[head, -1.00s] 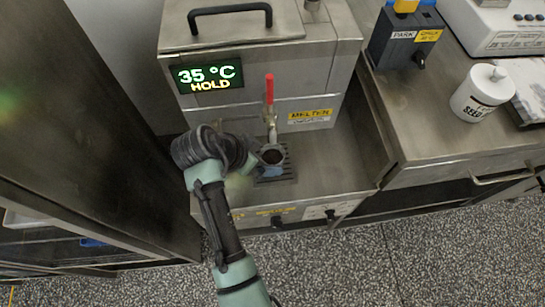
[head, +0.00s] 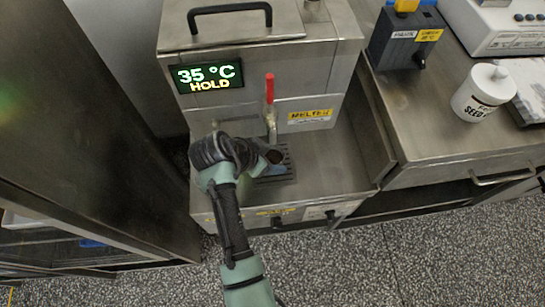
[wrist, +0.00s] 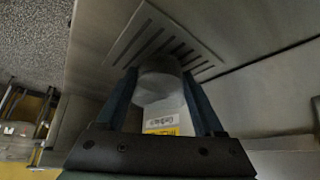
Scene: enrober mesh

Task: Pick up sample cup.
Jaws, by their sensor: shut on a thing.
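The sample cup (head: 274,157) is a small cup with a dark brown inside, under the tap of the melter in the head view. My gripper (head: 266,160) comes from the left and is shut on it. In the wrist view the grey cup (wrist: 158,82) sits between the two blue-grey fingers of my gripper (wrist: 160,76). The slotted drip grate (head: 283,174) lies below and beside the cup. The cup seems to be just above the grate; the exact gap cannot be told. My wrist and fingers hide part of the cup.
The melter (head: 250,90) stands behind, with a red-handled tap (head: 270,90) close above the cup. A bench on the right bears a white lidded pot (head: 484,93) and a dark block marked PARK (head: 405,40). A dark cabinet (head: 90,140) stands close on the left.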

